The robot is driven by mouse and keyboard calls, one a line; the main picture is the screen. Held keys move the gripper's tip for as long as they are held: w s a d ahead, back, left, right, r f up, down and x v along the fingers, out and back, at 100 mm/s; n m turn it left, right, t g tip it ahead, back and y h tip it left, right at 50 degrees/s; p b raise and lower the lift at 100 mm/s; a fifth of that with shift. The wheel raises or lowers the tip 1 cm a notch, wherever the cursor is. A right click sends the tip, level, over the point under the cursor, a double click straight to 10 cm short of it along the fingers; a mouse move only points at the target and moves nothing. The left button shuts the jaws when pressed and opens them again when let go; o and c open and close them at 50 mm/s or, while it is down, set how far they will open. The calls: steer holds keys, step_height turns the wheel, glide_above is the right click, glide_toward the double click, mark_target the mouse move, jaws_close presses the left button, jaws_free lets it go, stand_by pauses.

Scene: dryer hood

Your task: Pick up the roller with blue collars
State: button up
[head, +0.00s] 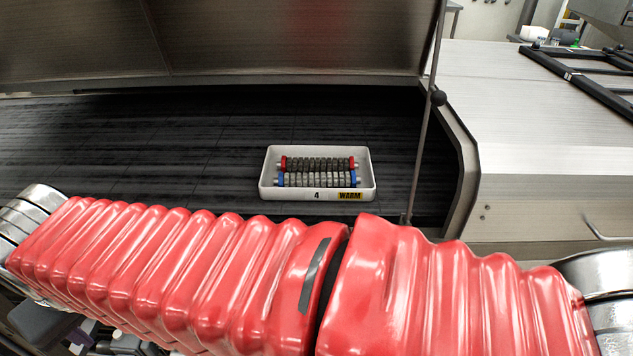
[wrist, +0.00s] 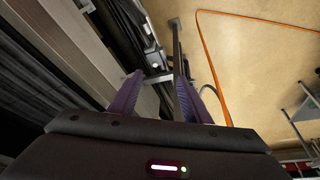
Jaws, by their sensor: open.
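The roller with blue collars (head: 316,180) lies in the front part of a white tray (head: 318,195) in the head view. Its body is light grey and ribbed, with a blue collar at each end. A darker roller with red collars (head: 318,164) lies right behind it in the same tray. My gripper (wrist: 158,90) shows only in the wrist view, with its two purple fingers apart and nothing between them. It points away from the tray, and neither roller shows in the wrist view.
The tray stands on a dark belt (head: 150,150) under a raised metal hood (head: 250,40). My red-sleeved arm crosses the front. A metal counter (head: 550,120) with a black frame (head: 585,80) is at right.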

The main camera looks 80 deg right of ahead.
steer(key=w+d+m+g+h, duration=0.35)
steer(key=d+m, duration=0.45)
steer(key=d, duration=0.5)
steer(key=m+g+y, duration=0.1)
steer(key=m+g, duration=1.2)
steer(key=m, duration=0.8)
glide_toward(288, 174)
steer(key=shift+w+a+f, duration=0.1)
steer(key=shift+w+a, duration=0.1)
steer(key=shift+w, duration=0.2)
steer(key=shift+s+d+m+g, duration=0.2)
steer(key=shift+d+m+g, duration=0.05)
steer(key=shift+m, duration=0.15)
steer(key=shift+s+f, duration=0.1)
steer(key=x, duration=0.8)
steer(key=shift+s, duration=0.2)
steer(key=shift+s+d+f, duration=0.1)
